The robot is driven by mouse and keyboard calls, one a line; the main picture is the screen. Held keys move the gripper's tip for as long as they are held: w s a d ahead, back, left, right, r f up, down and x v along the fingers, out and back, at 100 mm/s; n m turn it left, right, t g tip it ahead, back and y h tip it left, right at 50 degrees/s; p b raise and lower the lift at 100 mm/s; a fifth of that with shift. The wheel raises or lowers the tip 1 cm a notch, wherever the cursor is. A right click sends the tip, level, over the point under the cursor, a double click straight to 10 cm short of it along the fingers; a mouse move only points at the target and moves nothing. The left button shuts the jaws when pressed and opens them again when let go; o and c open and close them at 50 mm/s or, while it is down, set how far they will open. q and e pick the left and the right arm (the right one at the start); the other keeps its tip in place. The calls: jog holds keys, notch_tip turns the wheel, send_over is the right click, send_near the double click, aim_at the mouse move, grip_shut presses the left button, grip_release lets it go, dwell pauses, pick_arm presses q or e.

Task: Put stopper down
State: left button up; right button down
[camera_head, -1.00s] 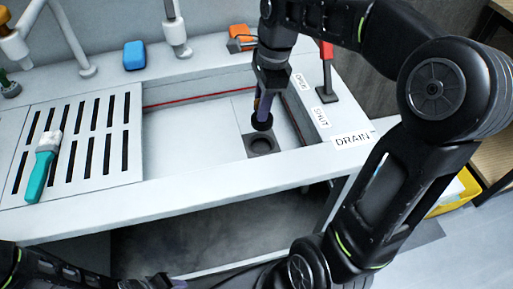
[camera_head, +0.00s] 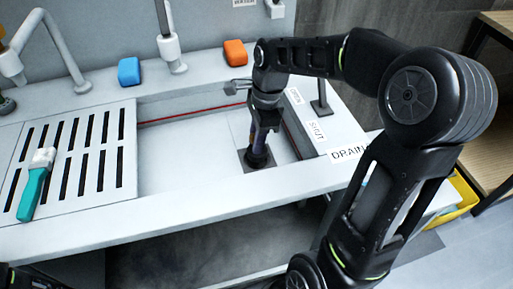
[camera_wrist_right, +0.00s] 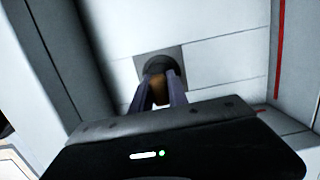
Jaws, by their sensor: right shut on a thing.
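The black stopper (camera_head: 257,158) is at the drain hole in the basin floor, on a grey square plate (camera_head: 244,161). It covers the hole in the head view; I cannot tell how deep it sits. My right gripper (camera_head: 260,140) points down from above and is shut on the stopper's upper part. In the right wrist view, the gripper's fingers (camera_wrist_right: 159,88) close around a brownish stem (camera_wrist_right: 160,90), with the dark round stopper or hole (camera_wrist_right: 157,66) beyond them. My left gripper is out of view.
A slotted drainboard (camera_head: 75,150) with a teal-handled brush (camera_head: 36,182) lies left of the basin. A blue block (camera_head: 129,71) and an orange block (camera_head: 235,53) sit on the back ledge. A DRAIN label (camera_head: 348,154) marks the right rim. Taps stand behind.

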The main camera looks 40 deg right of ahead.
jog(key=shift+f, duration=1.65)
jog(key=shift+f, duration=0.2)
jog(key=c, duration=1.3)
grip_release()
jog(key=shift+r, duration=0.1)
jog(key=shift+r, duration=0.2)
jog(key=r, duration=0.4)
jog(key=d+r, duration=0.1)
jog(key=r, duration=0.2)
jog(key=r+p, duration=0.1)
jog(key=r, duration=0.3)
jog(key=shift+s+d+r, duration=0.3)
jog(key=shift+d+r, duration=0.05)
